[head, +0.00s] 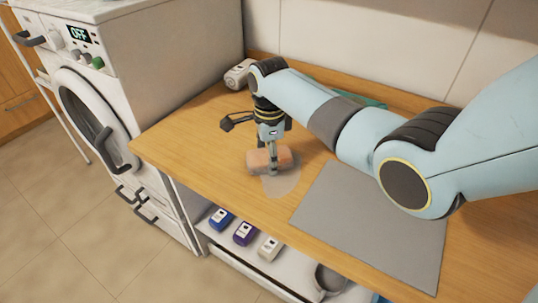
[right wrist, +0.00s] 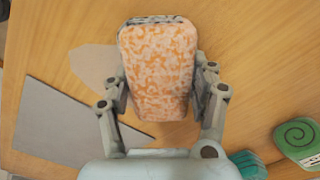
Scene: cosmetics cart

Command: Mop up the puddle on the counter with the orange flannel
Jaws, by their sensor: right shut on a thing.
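The orange flannel (head: 257,160) is a small folded block over the wooden counter. In the right wrist view, the flannel (right wrist: 158,62) shows a mottled orange and white face. My right gripper (head: 272,166) points down and is shut on it, with a finger on each side. The puddle (head: 284,185) is a pale, roundish patch on the counter, partly behind the flannel and gripper. The puddle (right wrist: 92,64) also shows just left of the flannel in the right wrist view. I cannot tell if the flannel touches the counter. My left gripper is out of view.
A grey mat (head: 370,230) lies right of the puddle. A green item with a spiral (right wrist: 298,142) shows in the wrist view. A washing machine (head: 95,110) stands left.

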